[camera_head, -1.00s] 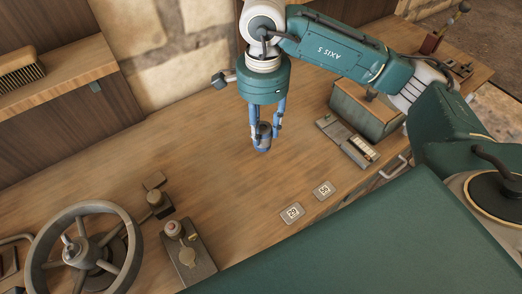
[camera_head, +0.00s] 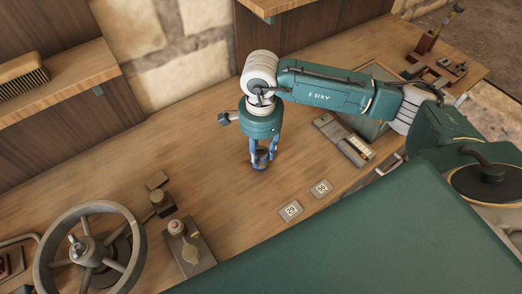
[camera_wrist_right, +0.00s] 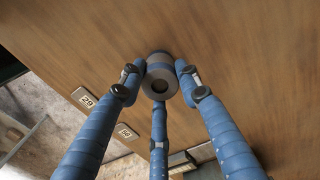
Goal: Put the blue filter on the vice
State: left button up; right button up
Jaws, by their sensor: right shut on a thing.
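The blue filter (camera_head: 261,163) is a small dark blue-grey cylinder over the wooden bench. I cannot tell whether the filter touches the bench. My left gripper is not in view.
Number tiles (camera_head: 290,210) lie near the bench's front edge. A handwheel (camera_head: 85,250) and a knobbed plate (camera_head: 188,247) are at the lower left. A long grey device (camera_head: 345,140) lies right of my gripper. A brush (camera_head: 22,78) rests on the shelf. The central bench (camera_head: 200,160) is clear.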

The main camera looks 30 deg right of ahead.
jog(key=shift+f, duration=0.15)
jog(key=o, duration=0.9)
jog(key=shift+o, duration=0.2)
